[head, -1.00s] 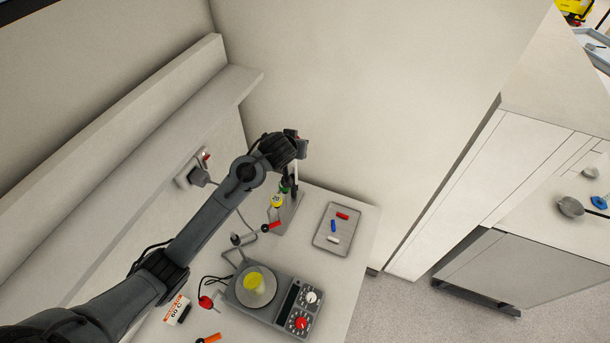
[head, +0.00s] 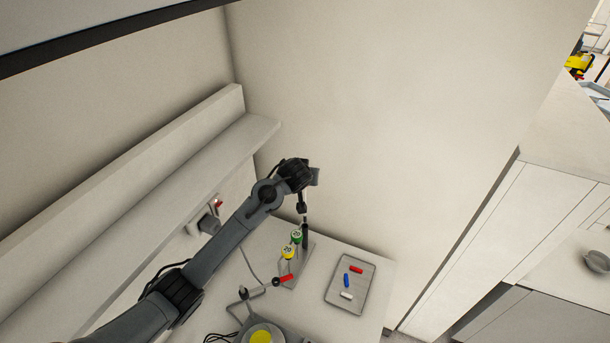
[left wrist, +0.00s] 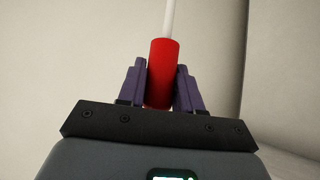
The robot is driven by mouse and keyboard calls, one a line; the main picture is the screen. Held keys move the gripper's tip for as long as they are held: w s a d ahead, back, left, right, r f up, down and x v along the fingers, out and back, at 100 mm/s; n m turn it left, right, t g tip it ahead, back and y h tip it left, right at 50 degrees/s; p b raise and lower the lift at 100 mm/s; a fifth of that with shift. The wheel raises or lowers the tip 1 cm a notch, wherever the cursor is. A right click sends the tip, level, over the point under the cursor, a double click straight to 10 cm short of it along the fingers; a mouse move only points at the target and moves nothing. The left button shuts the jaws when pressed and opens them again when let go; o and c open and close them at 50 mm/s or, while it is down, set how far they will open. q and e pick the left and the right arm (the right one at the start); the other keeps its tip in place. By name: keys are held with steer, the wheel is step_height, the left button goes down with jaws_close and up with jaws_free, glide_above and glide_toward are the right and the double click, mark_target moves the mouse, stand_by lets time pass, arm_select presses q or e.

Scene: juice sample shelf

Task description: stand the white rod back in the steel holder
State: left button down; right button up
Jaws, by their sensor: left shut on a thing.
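The white rod (left wrist: 168,18) shows in the left wrist view, running up out of the frame from its red grip (left wrist: 162,72). My left gripper (left wrist: 161,68) is shut on that grip. In the head view my left wrist (head: 297,174) is high by the wall, above the sample rack; I cannot make out the rod there. A bent grey metal stand (head: 262,292), with a red-and-black piece (head: 284,279) at its end, is left of the rack; I cannot tell whether this is the steel holder. My right gripper is not in view.
The narrow grey rack (head: 307,257) carries a yellow-topped (head: 288,252) and a green-topped container (head: 296,236). A grey tray (head: 368,280) with red, blue and white pieces lies to its right. A yellow item (head: 261,337) is at the bottom edge. A long shelf (head: 200,172) runs along the left wall.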

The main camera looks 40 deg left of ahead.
arm_select(q)
steer(key=shift+f+b, duration=0.6)
steer(key=shift+f, duration=0.3)
steer(key=shift+r+p, duration=0.3)
steer(key=shift+p, duration=0.05)
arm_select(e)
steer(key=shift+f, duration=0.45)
arm_select(q)
steer(key=shift+p, duration=0.55)
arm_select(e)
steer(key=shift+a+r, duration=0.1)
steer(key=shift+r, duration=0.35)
